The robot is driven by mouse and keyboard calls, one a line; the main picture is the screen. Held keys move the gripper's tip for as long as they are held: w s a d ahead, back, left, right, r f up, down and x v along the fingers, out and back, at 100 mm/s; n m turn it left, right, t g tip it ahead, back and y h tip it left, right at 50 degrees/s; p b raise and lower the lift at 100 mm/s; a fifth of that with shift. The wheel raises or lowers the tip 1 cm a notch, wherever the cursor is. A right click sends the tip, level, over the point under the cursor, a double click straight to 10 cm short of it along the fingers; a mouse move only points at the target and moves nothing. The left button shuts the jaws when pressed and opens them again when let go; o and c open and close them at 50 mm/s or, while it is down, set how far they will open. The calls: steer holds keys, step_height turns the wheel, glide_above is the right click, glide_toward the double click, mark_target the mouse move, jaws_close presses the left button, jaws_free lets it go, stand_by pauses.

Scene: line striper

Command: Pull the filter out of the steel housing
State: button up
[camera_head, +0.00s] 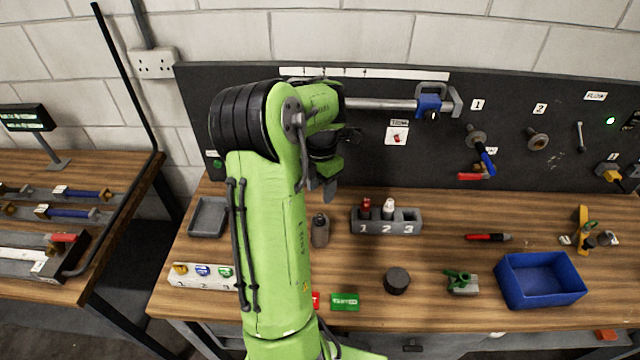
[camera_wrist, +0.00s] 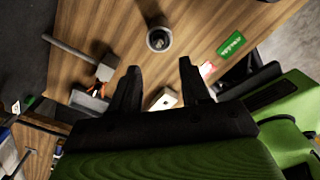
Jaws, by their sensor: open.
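The steel housing (camera_wrist: 149,28) appears in the wrist view as a grey round cup standing on the bench. In the head view the housing (camera_head: 320,236) is a small grey-brown upright cylinder with a narrower top, just right of my arm. My gripper (camera_wrist: 159,68) is open and empty, its two black fingers apart, with the housing beyond the fingertips and not between them. In the head view my gripper (camera_head: 328,186) hangs above and behind the housing, partly hidden by my arm.
A grey tray (camera_head: 194,229) lies to the left and a numbered holder (camera_head: 385,228) to the right. A green box (camera_head: 345,302) and a dark round puck (camera_head: 397,281) lie nearer. A steel bar (camera_head: 380,104) runs along the dark back panel (camera_head: 360,165). A blue bin (camera_head: 540,297) stands right.

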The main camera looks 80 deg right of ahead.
mark_target(320, 216)
step_height(320, 216, down, 10)
steer(key=b, duration=0.7)
steer(key=shift+w+b, duration=0.1)
steer(key=shift+b, duration=0.25)
steer(key=shift+r, duration=0.1)
steer(key=shift+c, duration=0.5)
jaws_close()
steer(key=shift+r, duration=0.1)
steer(key=shift+r+p, duration=0.45)
steer(key=shift+r, duration=0.2)
step_height(320, 216, up, 11)
steer(key=p, duration=0.7)
steer(key=shift+f+p, duration=0.15)
steer(key=shift+p, duration=0.25)
